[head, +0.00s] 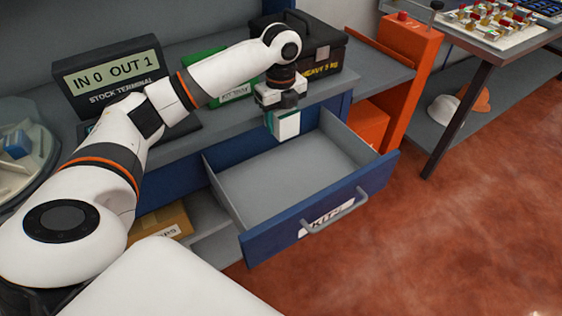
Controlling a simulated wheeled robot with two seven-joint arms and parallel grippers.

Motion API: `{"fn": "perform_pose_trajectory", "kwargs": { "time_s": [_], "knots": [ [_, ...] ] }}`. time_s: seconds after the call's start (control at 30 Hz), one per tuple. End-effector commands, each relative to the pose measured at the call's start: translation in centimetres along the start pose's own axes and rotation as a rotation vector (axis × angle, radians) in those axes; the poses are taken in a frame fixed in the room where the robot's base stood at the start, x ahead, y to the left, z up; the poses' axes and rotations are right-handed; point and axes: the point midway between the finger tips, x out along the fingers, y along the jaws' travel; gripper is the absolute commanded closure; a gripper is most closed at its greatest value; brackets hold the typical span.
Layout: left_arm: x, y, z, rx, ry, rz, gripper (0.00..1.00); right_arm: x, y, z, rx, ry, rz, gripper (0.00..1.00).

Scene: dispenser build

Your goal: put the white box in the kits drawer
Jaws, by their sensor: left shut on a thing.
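The white box (287,126) has a green side face and hangs upright below my left gripper (282,105). My left gripper is shut on it and points down. The drawer is blue outside and grey inside, pulled well out, and looks empty. Its front (318,212) carries a KITS label and a grey bar handle. My right gripper is not in view.
The stock terminal (110,80) reads IN 0 OUT 1. A green kit tray box (234,92) and a black heavy case (322,50) stand on the counter behind the arm. A cardboard box (160,222) sits on the shelf below. An orange stand (408,75) rises at right.

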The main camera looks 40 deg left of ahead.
Motion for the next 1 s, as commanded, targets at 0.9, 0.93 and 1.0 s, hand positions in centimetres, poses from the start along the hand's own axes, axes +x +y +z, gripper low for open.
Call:
{"fn": "perform_pose_trajectory", "kwargs": {
  "time_s": [0.9, 0.93, 1.0],
  "knots": [
    [14.2, -0.1, 0.0, -0.001, 0.001, 0.0, 0.82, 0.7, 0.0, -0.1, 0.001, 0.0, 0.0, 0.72],
    [14.2, -0.1, 0.0, -0.001, 0.001, 0.0, 0.82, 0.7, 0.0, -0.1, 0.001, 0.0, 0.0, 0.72],
    [14.2, 0.0, 0.0, -0.001, 0.001, 0.0, 0.82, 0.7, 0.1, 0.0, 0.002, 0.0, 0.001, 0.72]
  ]
}}
